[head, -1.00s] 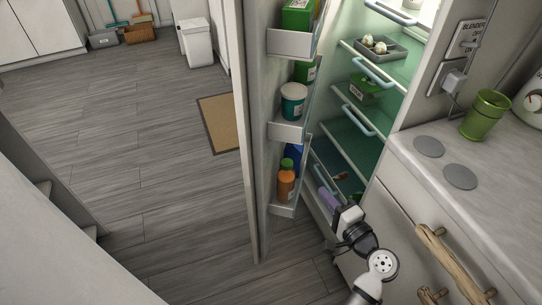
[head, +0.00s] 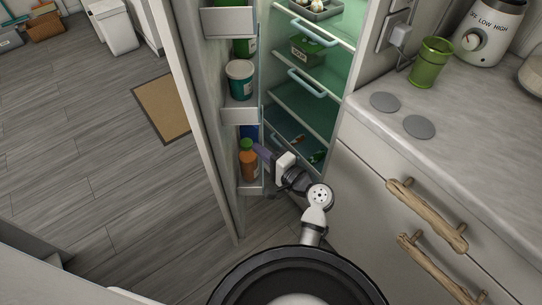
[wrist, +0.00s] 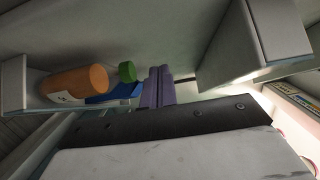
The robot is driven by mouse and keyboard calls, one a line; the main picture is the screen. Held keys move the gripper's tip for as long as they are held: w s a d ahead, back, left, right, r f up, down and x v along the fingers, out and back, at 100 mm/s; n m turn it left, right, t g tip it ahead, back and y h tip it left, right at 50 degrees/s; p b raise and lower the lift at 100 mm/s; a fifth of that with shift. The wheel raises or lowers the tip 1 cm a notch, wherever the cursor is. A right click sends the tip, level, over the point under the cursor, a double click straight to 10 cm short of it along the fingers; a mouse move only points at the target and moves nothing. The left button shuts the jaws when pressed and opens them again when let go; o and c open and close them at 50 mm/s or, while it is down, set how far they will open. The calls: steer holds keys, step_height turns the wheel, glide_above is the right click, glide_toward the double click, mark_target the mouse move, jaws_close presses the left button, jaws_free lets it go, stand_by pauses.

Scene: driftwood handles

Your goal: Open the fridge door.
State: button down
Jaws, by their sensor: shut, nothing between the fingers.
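The fridge door (head: 188,110) stands open in the head view, swung out to the left, with its inner shelves facing the fridge interior (head: 300,120). My gripper (head: 262,152) is at the inner side of the door, close to the lower door shelf (head: 252,189) with an orange bottle (head: 248,166). In the wrist view the purple fingers of my gripper (wrist: 157,80) are together and empty, pointing at the door's inner face. The orange bottle (wrist: 75,84) lies to their left there. Whether the fingers touch the door cannot be told.
A counter with drawers and driftwood handles (head: 427,214) stands right of the fridge. A green cup (head: 430,63) and a blender base (head: 489,31) are on it. The floor (head: 90,150) left of the door is open, with a brown mat (head: 168,103).

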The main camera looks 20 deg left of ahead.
mark_target(229, 138)
steer(key=a, duration=0.1)
steer(key=a+p, duration=0.1)
steer(key=a, duration=0.3)
steer(key=shift+w+a+r+p, duration=0.1)
steer(key=shift+w+a+p, duration=0.15)
steer(key=shift+w+p, duration=0.05)
steer(key=shift+s+a, duration=0.1)
steer(key=shift+a, duration=0.45)
